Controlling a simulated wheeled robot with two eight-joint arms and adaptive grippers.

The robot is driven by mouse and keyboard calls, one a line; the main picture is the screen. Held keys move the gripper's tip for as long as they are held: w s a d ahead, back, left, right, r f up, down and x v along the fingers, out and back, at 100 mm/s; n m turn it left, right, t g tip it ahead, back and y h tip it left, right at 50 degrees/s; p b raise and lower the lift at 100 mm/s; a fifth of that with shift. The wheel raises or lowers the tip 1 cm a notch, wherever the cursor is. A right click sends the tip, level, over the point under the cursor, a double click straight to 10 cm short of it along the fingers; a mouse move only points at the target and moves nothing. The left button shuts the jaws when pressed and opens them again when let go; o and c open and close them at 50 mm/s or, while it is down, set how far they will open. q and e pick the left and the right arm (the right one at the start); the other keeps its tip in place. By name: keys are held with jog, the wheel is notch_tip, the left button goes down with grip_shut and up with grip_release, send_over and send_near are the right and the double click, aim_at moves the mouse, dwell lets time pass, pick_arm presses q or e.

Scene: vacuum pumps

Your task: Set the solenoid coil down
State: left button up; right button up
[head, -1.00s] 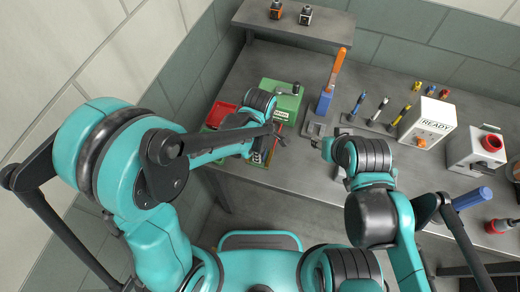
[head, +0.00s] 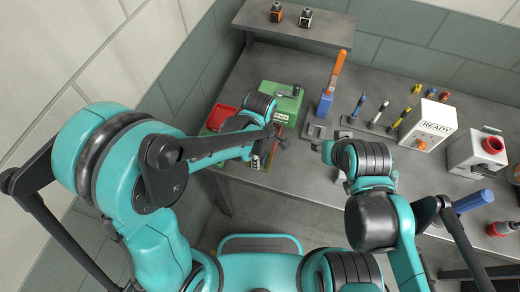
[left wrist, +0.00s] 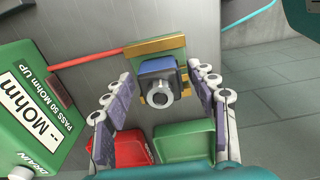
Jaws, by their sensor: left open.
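The solenoid coil (left wrist: 157,80) is a blue and dark block with a silver round stem. In the left wrist view it sits against a yellow, brass-like plate (left wrist: 143,47) on the grey bench. My left gripper (left wrist: 160,92) is open, with one finger on each side of the coil and small gaps between. In the head view my left gripper (head: 270,143) is low over the bench's front left, and the coil is too hidden there to make out. My right gripper (head: 318,147) is mostly hidden by its own arm, so its jaws cannot be read.
A green MOhm tester (left wrist: 35,110) stands close on the left, with a red rod or lead (left wrist: 85,58) running to the plate. A red tray (left wrist: 130,148) and a green tray (left wrist: 185,143) lie nearby. Two other coils stand on the shelf (head: 335,28). Tools stand behind.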

pick_arm(q)
notch_tip(320, 180, up, 12)
jog(key=shift+f, duration=0.1)
dwell(0.5)
grip_shut()
dwell(1.2)
jog(key=shift+a, duration=0.4)
jog(key=s+a+f+m+t+b, duration=0.1)
jog(key=s+a+m+t+b, duration=0.1)
jog(key=a+m, duration=0.5)
jog(key=s+a+f+m+t+b, duration=0.1)
jog(key=s+a+m+t+b, duration=0.2)
jog(key=a, duration=0.7)
jog(key=m+t, duration=0.2)
jog(key=m, duration=0.2)
jog(key=shift+f, duration=0.3)
